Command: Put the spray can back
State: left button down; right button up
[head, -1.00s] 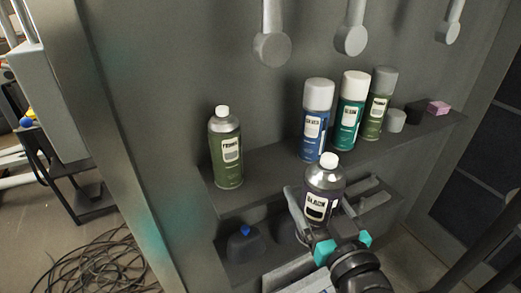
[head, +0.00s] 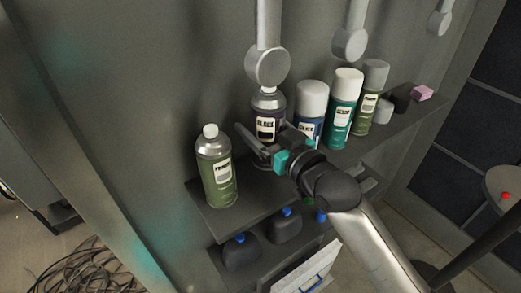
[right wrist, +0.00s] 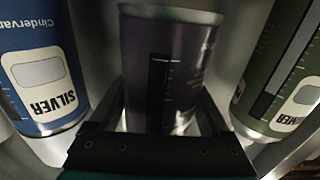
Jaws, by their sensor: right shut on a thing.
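The spray can labelled BLACK (head: 268,118) is dark purple and stands upright at the upper shelf, between the green primer can and the blue can. My right gripper (head: 262,146) is shut around its lower body. In the right wrist view the dark can (right wrist: 170,75) sits between the fingers, with the blue SILVER can (right wrist: 40,75) on one side and a green can (right wrist: 285,75) on the other. The can's base is hidden, so I cannot tell whether it touches the shelf (head: 245,203). My left gripper is not in view.
The green primer can (head: 216,170) stands at the shelf's left end. The blue can (head: 312,105), teal can (head: 343,108) and another green can (head: 372,95) stand to the right. A hanging grey round-ended bar (head: 268,65) is just above the held can. Dark bottles (head: 242,252) sit below.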

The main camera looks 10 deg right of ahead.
notch_tip(320, 180, down, 5)
jog(key=shift+r+b, duration=0.15)
jog(key=shift+b, duration=0.3)
jog(key=o, duration=1.4)
jog(key=shift+f, duration=0.25)
jog(key=shift+r, duration=0.1)
jog(key=shift+s, duration=0.1)
jog(key=v, duration=1.1)
jog(key=shift+s+d, duration=0.1)
jog(key=shift+s, duration=0.25)
